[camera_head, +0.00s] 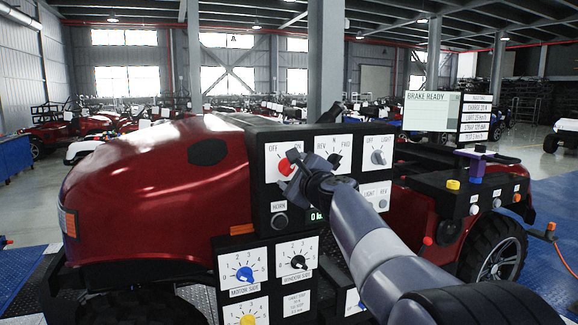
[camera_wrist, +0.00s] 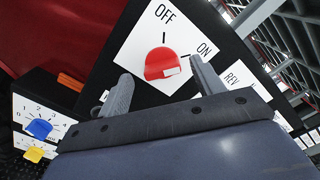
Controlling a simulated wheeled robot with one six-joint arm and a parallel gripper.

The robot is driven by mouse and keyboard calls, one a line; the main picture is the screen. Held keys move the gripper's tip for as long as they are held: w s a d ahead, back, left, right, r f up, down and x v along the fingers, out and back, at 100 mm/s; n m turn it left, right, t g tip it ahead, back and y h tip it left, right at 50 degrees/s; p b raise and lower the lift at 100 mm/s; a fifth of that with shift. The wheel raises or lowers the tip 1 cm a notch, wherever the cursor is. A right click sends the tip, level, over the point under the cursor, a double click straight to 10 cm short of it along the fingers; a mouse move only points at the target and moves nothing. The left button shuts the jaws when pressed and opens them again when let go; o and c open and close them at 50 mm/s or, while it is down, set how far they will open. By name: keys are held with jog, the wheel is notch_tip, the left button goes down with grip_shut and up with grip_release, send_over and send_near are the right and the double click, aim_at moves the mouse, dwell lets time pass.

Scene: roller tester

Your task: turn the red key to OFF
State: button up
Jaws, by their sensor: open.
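The red key (camera_head: 285,166) is on a white panel plate at the upper left of the black control box, partly hidden by my gripper in the head view. In the wrist view the red key (camera_wrist: 160,63) sits below the printed OFF, with ON to its right. A small white patch shows on its lower right side. I cannot tell for sure which mark it points to. My gripper (camera_head: 293,180) is open in front of the plate. In the wrist view its two fingers (camera_wrist: 160,78) stand apart, one on each side below the key, with no clear contact.
A REV/FWD switch (camera_head: 335,159) and a LIGHT knob (camera_head: 378,157) are to the right. A horn button (camera_head: 280,220) is below. Blue (camera_head: 244,274) and black (camera_head: 298,262) knobs sit lower. A red vehicle body (camera_head: 150,190) fills the left. A screen (camera_head: 432,111) reads BRAKE READY.

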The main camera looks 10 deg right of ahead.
jog(key=shift+w+a, duration=0.1)
jog(key=shift+w, duration=0.75)
jog(key=shift+c, duration=0.5)
jog(key=c, duration=0.9)
